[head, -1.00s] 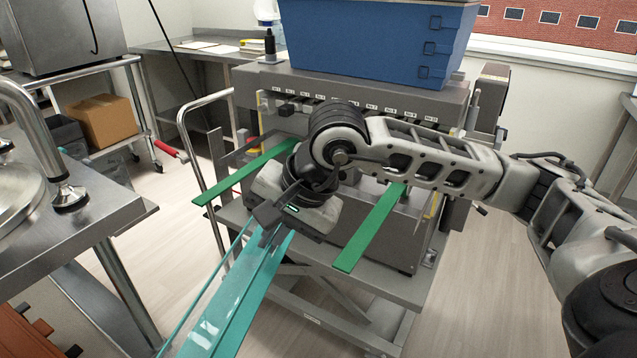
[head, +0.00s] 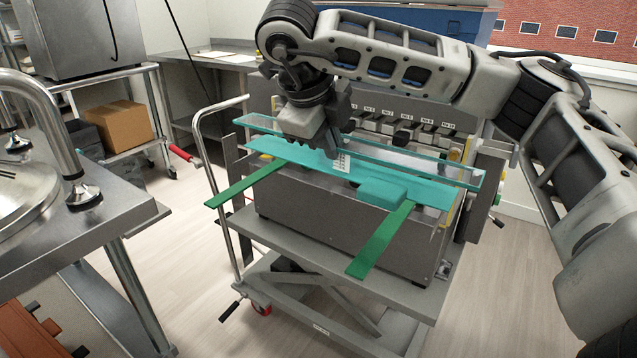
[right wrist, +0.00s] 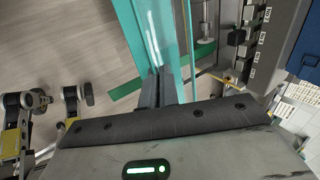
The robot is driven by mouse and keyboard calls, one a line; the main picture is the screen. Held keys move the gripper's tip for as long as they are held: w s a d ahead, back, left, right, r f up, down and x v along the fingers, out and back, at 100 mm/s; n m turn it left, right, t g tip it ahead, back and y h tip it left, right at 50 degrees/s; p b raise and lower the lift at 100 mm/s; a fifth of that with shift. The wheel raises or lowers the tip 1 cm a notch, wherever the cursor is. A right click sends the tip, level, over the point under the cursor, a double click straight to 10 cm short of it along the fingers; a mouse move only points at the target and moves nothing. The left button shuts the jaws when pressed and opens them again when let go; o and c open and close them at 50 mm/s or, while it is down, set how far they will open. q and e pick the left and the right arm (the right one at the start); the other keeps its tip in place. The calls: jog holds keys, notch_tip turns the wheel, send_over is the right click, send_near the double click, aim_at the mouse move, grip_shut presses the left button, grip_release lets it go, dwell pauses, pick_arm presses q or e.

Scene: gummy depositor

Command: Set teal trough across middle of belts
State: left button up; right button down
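The long teal trough (head: 440,190), with clear sides, lies crosswise over both green belts in the head view. Its near wall has a solid teal block-like part (head: 383,193) by the right belt. The left belt (head: 245,186) and right belt (head: 380,240) stick out toward me from under it. I cannot tell whether the trough touches them. My right gripper (head: 335,155) points down at the trough's middle. In the right wrist view, its fingers (right wrist: 160,88) are closed on a trough wall, and the trough (right wrist: 140,25) runs away from them. My left gripper is out of view.
The grey depositor machine (head: 330,205) stands on a lift cart (head: 330,285) behind and below the trough. A blue hopper (head: 420,25) is above it, partly behind my right arm. A steel table (head: 100,225) stands at left, with open floor between.

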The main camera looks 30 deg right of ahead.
aim_at(310, 151)
jog(key=w, duration=0.1)
jog(key=w+d+f, duration=0.1)
jog(key=w, duration=0.1)
jog(key=w+f+p, duration=0.1)
jog(key=shift+w+d, duration=0.2)
jog(key=w+f, duration=0.1)
jog(key=w+d+f, duration=0.1)
jog(key=w+f, duration=0.2)
jog(key=f, duration=0.1)
jog(key=shift+w+d+f, duration=0.25)
jog(key=shift+w+f, duration=0.15)
jog(key=shift+f, duration=0.05)
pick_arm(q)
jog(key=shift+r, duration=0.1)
pick_arm(e)
jog(key=shift+w+d+f, duration=0.1)
jog(key=shift+f, duration=1.55)
jog(key=shift+f, duration=0.15)
jog(key=c, duration=1.7)
grip_release()
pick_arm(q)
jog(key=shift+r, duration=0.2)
